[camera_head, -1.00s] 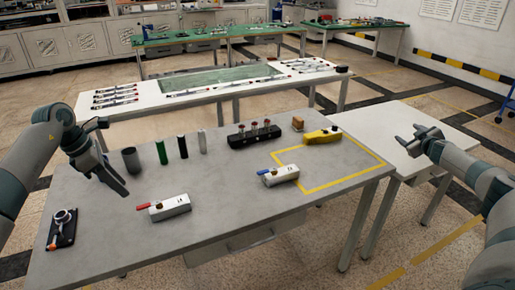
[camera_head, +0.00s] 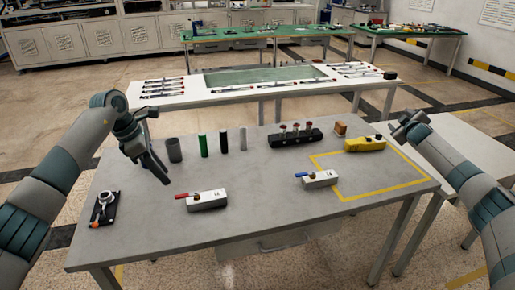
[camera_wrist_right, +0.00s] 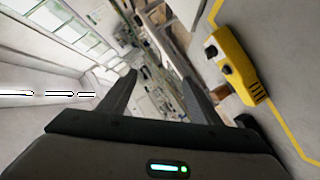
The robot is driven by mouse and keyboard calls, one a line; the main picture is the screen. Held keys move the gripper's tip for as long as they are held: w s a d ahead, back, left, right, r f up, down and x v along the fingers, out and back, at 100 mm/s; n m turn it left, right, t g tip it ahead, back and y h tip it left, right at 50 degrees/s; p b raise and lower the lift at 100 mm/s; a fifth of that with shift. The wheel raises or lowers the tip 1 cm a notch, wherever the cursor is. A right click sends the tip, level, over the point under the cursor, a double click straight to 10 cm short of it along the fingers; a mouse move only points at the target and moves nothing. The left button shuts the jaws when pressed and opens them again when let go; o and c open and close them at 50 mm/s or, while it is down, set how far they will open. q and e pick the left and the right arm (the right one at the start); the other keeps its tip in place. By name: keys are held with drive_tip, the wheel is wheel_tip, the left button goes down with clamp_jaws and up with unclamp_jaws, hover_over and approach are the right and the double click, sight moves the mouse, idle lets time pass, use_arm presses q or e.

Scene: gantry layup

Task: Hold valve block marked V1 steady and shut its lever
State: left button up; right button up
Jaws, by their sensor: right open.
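Two white valve blocks lie apart on the grey table (camera_head: 150,235). One with a red lever (camera_head: 208,200) is left of centre. The other, with a blue lever (camera_head: 320,180), is further right, by the yellow outline. Their markings are too small to read, so I cannot tell which is V1. My left gripper (camera_head: 158,176) is above the table, left of the red-lever block and not touching it; its jaw opening is unclear. My right gripper (camera_head: 400,126) is over the table's far right, away from both blocks. The right wrist view shows its fingers (camera_wrist_right: 160,92) open and empty.
A yellow tool (camera_head: 365,144) is near my right gripper, also in the right wrist view (camera_wrist_right: 234,66). Behind the blocks stand several cylinders (camera_head: 223,142) and a black rack (camera_head: 296,136). The table's front middle is clear.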

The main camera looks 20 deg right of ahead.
drive_tip(key=w+a+f+g+y, duration=0.1)
drive_tip(key=w+a+f, duration=0.15)
drive_tip(key=a, duration=0.35)
drive_tip(key=w+a+f+n+g+y, duration=0.1)
drive_tip(key=w+a+f, duration=0.15)
drive_tip(key=a, duration=0.35)
drive_tip(key=w+a+f+g+y, duration=0.1)
drive_tip(key=w+a+f, duration=0.15)
drive_tip(key=a, duration=0.35)
wheel_tip(320, 180, up, 10)
drive_tip(key=n+g+y, duration=0.5)
drive_tip(key=n+g, duration=0.5)
drive_tip(key=n, duration=0.3)
hover_over(213, 194)
drive_tip(key=shift+s+f, duration=0.15)
drive_tip(key=shift+f, duration=0.05)
drive_tip(key=shift+f, duration=0.15)
wheel_tip(213, 194, down, 17)
drive_tip(key=shift+f, duration=0.1)
